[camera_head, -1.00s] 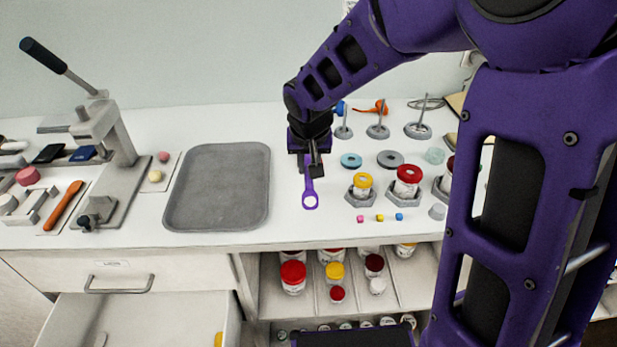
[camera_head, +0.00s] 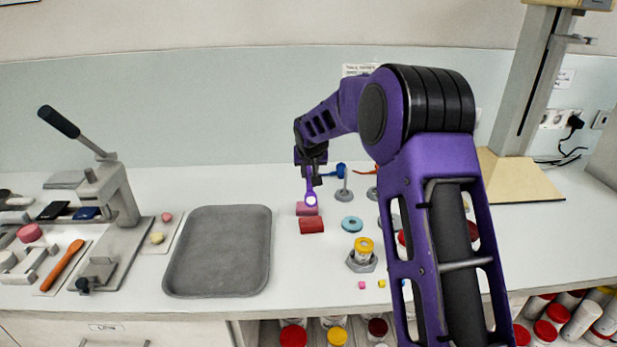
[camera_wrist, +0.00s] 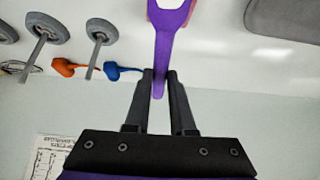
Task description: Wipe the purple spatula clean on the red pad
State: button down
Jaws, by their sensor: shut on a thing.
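My gripper (camera_head: 312,172) is shut on the handle of the purple spatula (camera_head: 311,198), which hangs down with its pale-centred round end lowest. In the wrist view the fingertips (camera_wrist: 160,76) pinch the spatula (camera_wrist: 172,38) and its wide end runs out of the picture at the top. I cannot tell which is the red pad, or whether the spatula touches either. A little pink shows beside the spatula in the wrist view.
A grey tray (camera_head: 218,250) lies to the left of the blocks. A lever press (camera_head: 112,200) stands at the far left. My arm hides part of the right counter.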

aim_at(309, 182)
jog(key=shift+f+b, duration=0.6)
jog(key=shift+f, duration=1.7)
jog(key=shift+f+b, duration=0.55)
jog(key=shift+b, duration=0.15)
dwell(0.4)
jog(key=shift+w+p, duration=0.3)
jog(key=shift+w, duration=0.45)
jog(key=shift+s+r+b, duration=0.1)
jog(key=shift+s+b, duration=0.55)
jog(key=shift+s, duration=0.15)
jog(key=shift+w+p, duration=0.3)
jog(key=shift+w, duration=0.5)
jog(key=shift+s+b, duration=0.7)
jog(key=shift+s, duration=0.1)
